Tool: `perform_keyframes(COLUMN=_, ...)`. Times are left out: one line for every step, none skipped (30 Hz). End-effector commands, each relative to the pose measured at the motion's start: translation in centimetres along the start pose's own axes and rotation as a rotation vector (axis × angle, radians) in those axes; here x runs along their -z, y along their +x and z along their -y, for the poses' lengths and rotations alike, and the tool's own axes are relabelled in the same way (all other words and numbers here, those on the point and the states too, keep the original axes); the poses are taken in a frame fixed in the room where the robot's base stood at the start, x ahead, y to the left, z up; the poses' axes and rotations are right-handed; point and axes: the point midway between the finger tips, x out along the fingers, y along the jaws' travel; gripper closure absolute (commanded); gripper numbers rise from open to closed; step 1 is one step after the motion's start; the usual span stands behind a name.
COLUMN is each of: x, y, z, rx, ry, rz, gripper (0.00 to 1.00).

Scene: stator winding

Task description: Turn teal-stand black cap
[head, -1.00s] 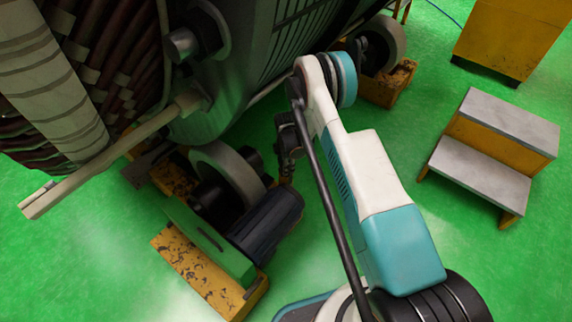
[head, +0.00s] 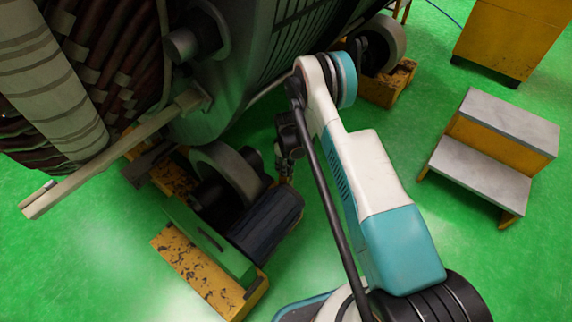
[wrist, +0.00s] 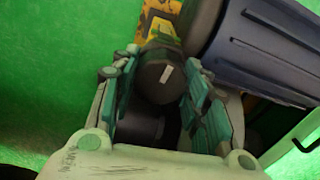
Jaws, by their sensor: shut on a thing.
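The black cap (wrist: 160,80) shows in the wrist view as a dark round end with a small white mark on its face. My gripper (wrist: 163,72) has its teal fingers on both sides of the cap and is shut on it. In the head view my gripper (head: 287,160) points down beside the roller stand, just past the dark ribbed motor (head: 264,222). The cap cannot be made out there. The stand has a green plate (head: 212,245) on a worn yellow base (head: 200,275).
The large stator (head: 240,60) rests on rollers (head: 230,170) above my gripper. A beige bar (head: 110,155) sticks out at left. The motor (wrist: 262,50) lies close to my right finger in the wrist view. Yellow steps (head: 490,150) stand at right. Green floor is clear between.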

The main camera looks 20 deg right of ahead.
Motion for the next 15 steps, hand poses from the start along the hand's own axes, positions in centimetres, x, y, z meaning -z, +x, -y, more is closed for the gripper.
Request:
perform_keyframes(x=0.04, y=0.0, z=-0.01, rx=0.0, ry=0.03, rz=-0.001, gripper=0.82)
perform_keyframes(x=0.04, y=0.0, z=-0.01, rx=0.0, ry=0.05, rz=-0.001, gripper=0.82)
perform_keyframes(x=0.04, y=0.0, z=-0.01, rx=0.0, ry=0.073, rz=-0.001, gripper=0.82)
perform_keyframes(x=0.04, y=0.0, z=-0.01, rx=0.0, ry=0.089, rz=-0.001, gripper=0.82)
perform_keyframes(x=0.04, y=0.0, z=-0.01, rx=0.0, ry=0.105, rz=-0.001, gripper=0.82)
perform_keyframes(x=0.04, y=0.0, z=-0.01, rx=-0.001, ry=0.124, rz=-0.001, gripper=0.82)
perform_keyframes(x=0.04, y=0.0, z=-0.01, rx=-0.001, ry=0.137, rz=-0.001, gripper=0.82)
perform_keyframes(x=0.04, y=0.0, z=-0.01, rx=-0.001, ry=0.149, rz=-0.001, gripper=0.82)
perform_keyframes(x=0.04, y=0.0, z=-0.01, rx=-0.001, ry=0.163, rz=-0.001, gripper=0.82)
perform_keyframes(x=0.05, y=0.0, z=-0.01, rx=-0.001, ry=0.173, rz=-0.001, gripper=0.82)
perform_keyframes(x=0.05, y=0.0, z=-0.01, rx=-0.001, ry=0.18, rz=-0.001, gripper=0.82)
perform_keyframes(x=0.05, y=0.0, z=-0.01, rx=-0.001, ry=0.19, rz=-0.001, gripper=0.82)
perform_keyframes(x=0.05, y=0.0, z=-0.01, rx=-0.001, ry=0.196, rz=-0.001, gripper=0.82)
perform_keyframes(x=0.05, y=0.0, z=-0.01, rx=-0.001, ry=0.202, rz=-0.001, gripper=0.82)
perform_keyframes(x=0.05, y=0.0, z=-0.01, rx=-0.001, ry=0.207, rz=-0.001, gripper=0.82)
